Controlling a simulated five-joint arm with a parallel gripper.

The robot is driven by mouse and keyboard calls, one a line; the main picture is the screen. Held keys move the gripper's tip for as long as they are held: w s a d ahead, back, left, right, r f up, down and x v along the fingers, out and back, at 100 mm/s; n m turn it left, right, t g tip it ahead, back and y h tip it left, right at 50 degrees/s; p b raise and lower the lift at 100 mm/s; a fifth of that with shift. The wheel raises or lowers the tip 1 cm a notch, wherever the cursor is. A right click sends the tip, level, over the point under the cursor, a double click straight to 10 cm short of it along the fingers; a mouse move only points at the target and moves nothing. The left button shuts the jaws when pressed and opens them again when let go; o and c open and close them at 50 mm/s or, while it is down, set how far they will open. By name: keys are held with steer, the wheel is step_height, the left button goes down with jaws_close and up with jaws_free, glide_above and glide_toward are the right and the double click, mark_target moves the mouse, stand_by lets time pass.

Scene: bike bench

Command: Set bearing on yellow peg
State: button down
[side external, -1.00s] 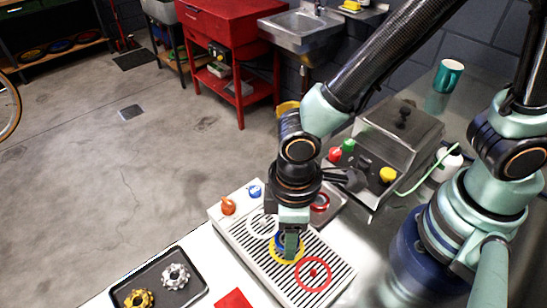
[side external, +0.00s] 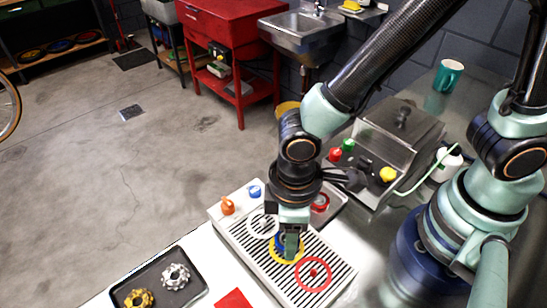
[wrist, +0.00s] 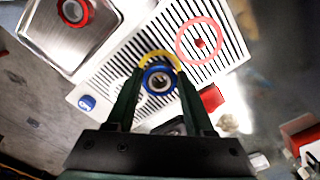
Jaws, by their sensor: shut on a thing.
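My gripper (wrist: 157,95) points down over the slotted white rack and is shut on a blue bearing (wrist: 160,79) with a silver centre. In the side view the bearing shows as a blue patch (side external: 279,243) low between the fingers, over the yellow ring (side external: 284,258) on the rack. The yellow ring also shows in the wrist view (wrist: 172,56), partly behind the bearing. The yellow peg is hidden by the bearing and gripper. I cannot tell whether the bearing is around the peg or just above it.
A red ring with a red peg (side external: 313,273) and a white ring (side external: 261,224) flank the yellow ring. A red bearing (wrist: 75,12) lies in a metal tray behind. Orange (side external: 228,206) and blue (side external: 255,191) knobs stand at the rack's end. A black tray (side external: 190,292) holds sprockets.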

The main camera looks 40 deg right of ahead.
steer(key=shift+f, duration=0.55)
steer(key=c, duration=0.6)
jaws_free()
steer(key=shift+o, duration=0.2)
step_height(320, 180, up, 11)
stand_by(0.6)
steer(key=w+d+r+m+t, duration=0.2)
steer(key=w+d+r+m, duration=0.1)
steer(key=d, duration=0.4)
steer(key=w+d+r+m+t, duration=0.1)
steer(key=w+d+r+m, duration=0.2)
steer(key=d, duration=0.5)
steer(key=w+d+r+m+t, duration=0.2)
steer(key=d+r+m, duration=0.1)
steer(key=d, duration=0.5)
steer(key=shift+w+d+t, duration=0.15)
steer(key=shift+w+t, duration=0.15)
steer(key=shift+w, duration=0.1)
